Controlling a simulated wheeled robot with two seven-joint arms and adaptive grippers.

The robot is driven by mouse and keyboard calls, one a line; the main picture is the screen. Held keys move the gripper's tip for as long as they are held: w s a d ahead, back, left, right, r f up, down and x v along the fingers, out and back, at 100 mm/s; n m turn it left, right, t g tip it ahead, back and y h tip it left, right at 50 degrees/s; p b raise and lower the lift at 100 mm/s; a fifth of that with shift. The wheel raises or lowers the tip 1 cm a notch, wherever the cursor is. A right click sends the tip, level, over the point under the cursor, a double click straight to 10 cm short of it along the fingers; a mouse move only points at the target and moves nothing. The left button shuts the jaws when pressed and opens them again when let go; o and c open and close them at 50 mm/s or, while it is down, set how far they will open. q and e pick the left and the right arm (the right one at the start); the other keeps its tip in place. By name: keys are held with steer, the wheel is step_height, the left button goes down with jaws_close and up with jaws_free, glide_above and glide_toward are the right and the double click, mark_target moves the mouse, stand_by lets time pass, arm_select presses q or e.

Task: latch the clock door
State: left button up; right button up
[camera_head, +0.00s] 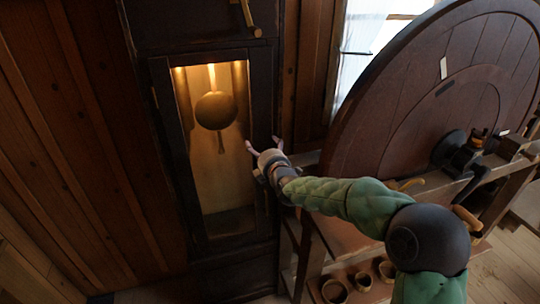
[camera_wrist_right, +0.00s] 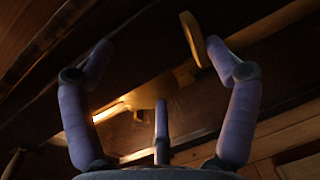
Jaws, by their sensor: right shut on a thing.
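The clock door (camera_head: 259,105) is a tall dark frame around a lit glass pane. It looks flush or nearly flush with the case; I cannot tell whether it is latched. My right gripper (camera_head: 264,144) is at the door's right edge, around mid-height, and its hand partly hides that edge. In the right wrist view, the right gripper (camera_wrist_right: 158,60) has its fingers spread around the dark edge. A flat brass-coloured piece (camera_wrist_right: 190,38), seemingly the latch, is beside the right fingertip. The exact contact is unclear. My left gripper is not in view.
A round pendulum (camera_head: 215,110) hangs behind the glass. A brass-coloured fitting (camera_head: 247,15) is above the door. A large round wooden disc (camera_head: 400,95) stands right of the clock, by a wooden bench. Several ring-shaped pieces (camera_head: 335,291) sit below. Plank wall lies left.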

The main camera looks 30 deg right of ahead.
steer(key=r, duration=0.1)
steer(key=s+r, duration=0.1)
steer(key=shift+r+t, duration=0.3)
steer(key=shift+r, duration=0.1)
steer(key=shift+c, duration=1.1)
steer(key=shift+v, duration=0.75)
steer(key=shift+c, duration=1)
steer(key=f+v, duration=0.2)
steer(key=v, duration=0.7)
steer(key=shift+s+a, duration=0.15)
steer(key=shift+s, duration=0.2)
